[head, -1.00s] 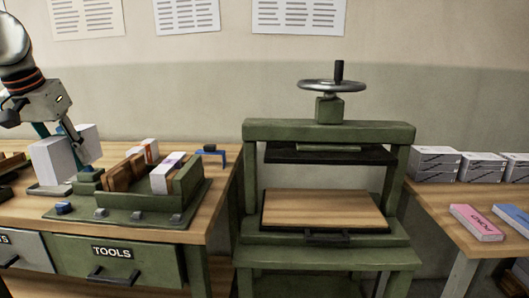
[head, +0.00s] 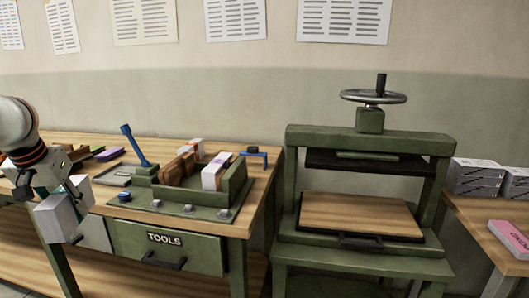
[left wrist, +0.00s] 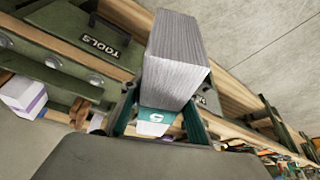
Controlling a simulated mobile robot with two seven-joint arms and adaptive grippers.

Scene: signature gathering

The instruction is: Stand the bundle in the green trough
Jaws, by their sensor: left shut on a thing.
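My left gripper (head: 68,192) is shut on a white paper bundle (head: 58,220) at the lower left of the head view. The bundle hangs tilted in front of the bench, apart from the trough. In the left wrist view the bundle (left wrist: 178,60) stands out between the fingers (left wrist: 160,118), its grey-white sheet edges showing. The green trough (head: 236,182) sits on the bench to the right of the gripper. It holds brown wooden blocks (head: 178,170) and white banded bundles (head: 214,172). Its floor is mostly hidden. My right gripper is not in view.
A blue-handled lever (head: 135,146) stands at the trough's left. A small blue bracket (head: 254,154) lies behind it. The TOOLS drawer (head: 165,247) is below the bench top. A green press (head: 360,190) stands to the right, with white packs (head: 475,177) beyond it.

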